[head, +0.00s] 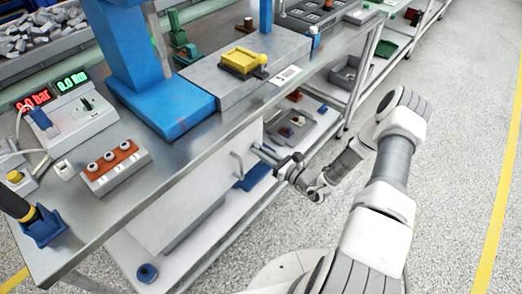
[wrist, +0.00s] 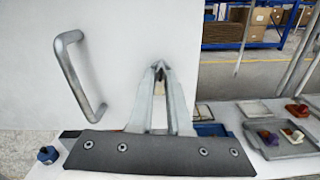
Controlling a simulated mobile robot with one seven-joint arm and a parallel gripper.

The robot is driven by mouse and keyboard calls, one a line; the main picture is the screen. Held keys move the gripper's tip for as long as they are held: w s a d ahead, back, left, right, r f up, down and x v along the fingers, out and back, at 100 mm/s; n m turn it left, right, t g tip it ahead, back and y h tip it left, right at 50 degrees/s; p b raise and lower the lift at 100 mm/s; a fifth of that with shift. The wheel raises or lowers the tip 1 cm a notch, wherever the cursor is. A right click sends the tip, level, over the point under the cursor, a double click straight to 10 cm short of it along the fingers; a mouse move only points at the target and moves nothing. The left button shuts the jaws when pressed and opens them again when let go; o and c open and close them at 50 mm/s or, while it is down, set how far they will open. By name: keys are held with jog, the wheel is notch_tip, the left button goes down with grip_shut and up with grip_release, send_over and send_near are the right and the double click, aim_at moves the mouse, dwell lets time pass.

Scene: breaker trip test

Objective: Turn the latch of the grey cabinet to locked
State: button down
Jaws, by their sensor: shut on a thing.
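The grey cabinet (head: 185,205) hangs under the workbench, its pale door (wrist: 130,40) facing my gripper. A bent bar handle (head: 238,166) stands out from the door; it also shows in the wrist view (wrist: 88,88), left of my fingers and apart from them. My gripper (head: 257,149) is at the door near its right edge. In the wrist view its fingertips (wrist: 160,70) are close together on the latch, which they almost wholly hide. I cannot tell the latch's angle.
The workbench top (head: 150,160) overhangs the cabinet, with a blue press (head: 165,105) and a red-topped switch box (head: 113,165) on it. A lower shelf holds a grey tray (head: 295,125) with small parts. The aisle floor at right is clear.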

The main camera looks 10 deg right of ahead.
jog(key=shift+n, duration=0.8)
jog(key=c, duration=0.9)
grip_release()
jog(key=shift+o, duration=0.2)
jog(key=p+v, duration=0.2)
jog(key=v, duration=1.5)
jog(key=shift+s, duration=0.2)
jog(key=shift+d, duration=0.1)
